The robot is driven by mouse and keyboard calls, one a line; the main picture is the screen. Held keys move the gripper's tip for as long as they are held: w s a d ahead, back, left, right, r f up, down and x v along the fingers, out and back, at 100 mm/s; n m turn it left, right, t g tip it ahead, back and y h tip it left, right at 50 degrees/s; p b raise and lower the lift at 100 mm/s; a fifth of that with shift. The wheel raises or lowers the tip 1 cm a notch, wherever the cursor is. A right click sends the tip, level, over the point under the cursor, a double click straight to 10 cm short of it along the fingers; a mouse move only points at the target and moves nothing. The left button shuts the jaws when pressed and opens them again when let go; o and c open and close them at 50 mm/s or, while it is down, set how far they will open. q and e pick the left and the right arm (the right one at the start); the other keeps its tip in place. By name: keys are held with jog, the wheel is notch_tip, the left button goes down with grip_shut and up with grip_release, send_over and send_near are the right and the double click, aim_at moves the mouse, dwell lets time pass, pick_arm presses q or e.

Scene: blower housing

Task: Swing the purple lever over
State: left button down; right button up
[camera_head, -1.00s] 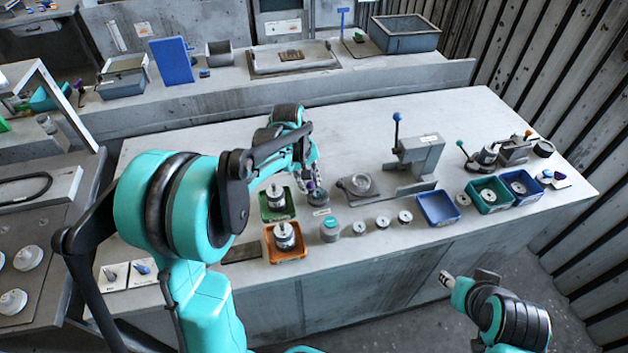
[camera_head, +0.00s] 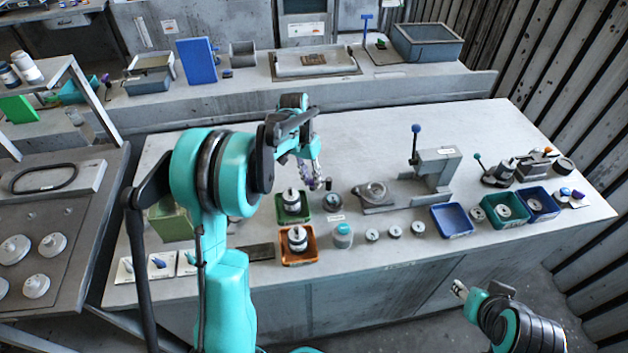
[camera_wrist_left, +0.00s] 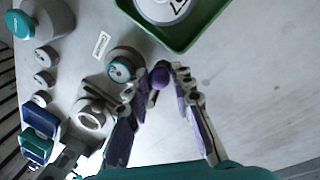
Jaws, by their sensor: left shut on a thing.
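The purple lever shows its round knob (camera_wrist_left: 158,77) between the fingertips of my left gripper in the left wrist view. The knob also shows as a small purple spot (camera_head: 328,183) in the head view. My left gripper (camera_head: 318,181) is shut on this knob. A dark round fixture (camera_head: 332,203) with a pale top sits just below the gripper. It also shows beside the fingertips in the left wrist view (camera_wrist_left: 122,68). The lever's shaft is mostly hidden by the fingers. My right gripper (camera_head: 459,288) is low, in front of the bench; its opening is too small to judge.
A green tray (camera_head: 279,217) and an orange tray (camera_head: 285,259) stand left of the fixture. A grey clamp base (camera_head: 374,193), a press with a blue-knobbed lever (camera_head: 415,130) and blue tray (camera_head: 451,222) stand right. The back of the bench (camera_head: 380,130) is clear.

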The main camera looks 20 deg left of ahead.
pick_arm(q)
jog(key=shift+w+a+m+g, duration=0.2)
jog(key=shift+w+m, duration=0.1)
jog(key=shift+m, duration=0.45)
jog(key=shift+w+a+m+g, duration=0.1)
jog(key=shift+w+a+m, duration=0.15)
jog(key=shift+m, duration=0.5)
jog(key=c, duration=1.3)
grip_release()
jog(key=shift+w, duration=0.1)
jog(key=shift+c, duration=0.2)
jog(key=v, duration=1.2)
jog(key=shift+d, duration=0.1)
